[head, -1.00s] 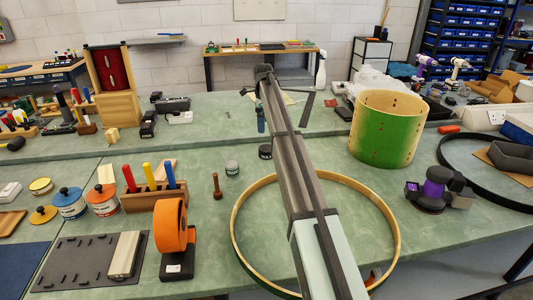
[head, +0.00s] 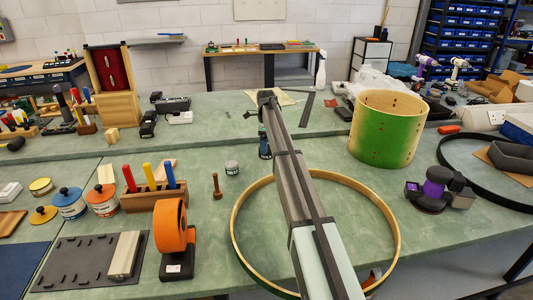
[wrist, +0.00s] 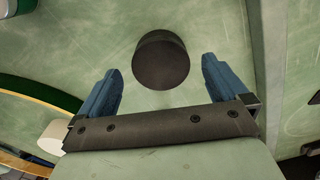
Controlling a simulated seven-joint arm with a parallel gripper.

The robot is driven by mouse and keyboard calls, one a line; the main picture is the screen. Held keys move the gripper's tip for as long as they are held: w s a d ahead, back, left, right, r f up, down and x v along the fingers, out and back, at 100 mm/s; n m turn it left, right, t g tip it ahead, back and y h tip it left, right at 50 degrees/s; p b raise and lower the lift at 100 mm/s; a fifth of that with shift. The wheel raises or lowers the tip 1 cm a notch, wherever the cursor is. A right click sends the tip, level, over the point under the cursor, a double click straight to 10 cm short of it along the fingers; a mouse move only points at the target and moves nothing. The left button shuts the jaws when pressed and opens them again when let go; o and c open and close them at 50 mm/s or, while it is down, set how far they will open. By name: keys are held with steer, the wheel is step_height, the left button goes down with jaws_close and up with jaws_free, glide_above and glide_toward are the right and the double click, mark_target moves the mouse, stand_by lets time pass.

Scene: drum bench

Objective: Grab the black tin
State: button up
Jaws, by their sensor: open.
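The black tin (wrist: 160,60) shows in the wrist view as a dark round tin on the green bench. My gripper (wrist: 161,66) is open, with one blue finger to each side of the tin and a gap of bench showing on both sides. The tin is not held; how high the fingers are above the bench is hard to tell. In the head view my gripper (head: 265,147) is low over the bench just behind the wooden hoop, and it hides most or all of the tin.
A wooden hoop (head: 236,212) lies around the area below my arm. A small grey tin (head: 232,168) and a brown peg (head: 217,186) stand to the left. A green drum shell (head: 386,130) stands to the right, and an orange tape dispenser (head: 172,230) stands front left.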

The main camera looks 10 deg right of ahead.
steer(key=f, duration=0.3)
steer(key=shift+d+f, duration=0.25)
steer(key=c, duration=1.1)
steer(key=shift+r, duration=0.1)
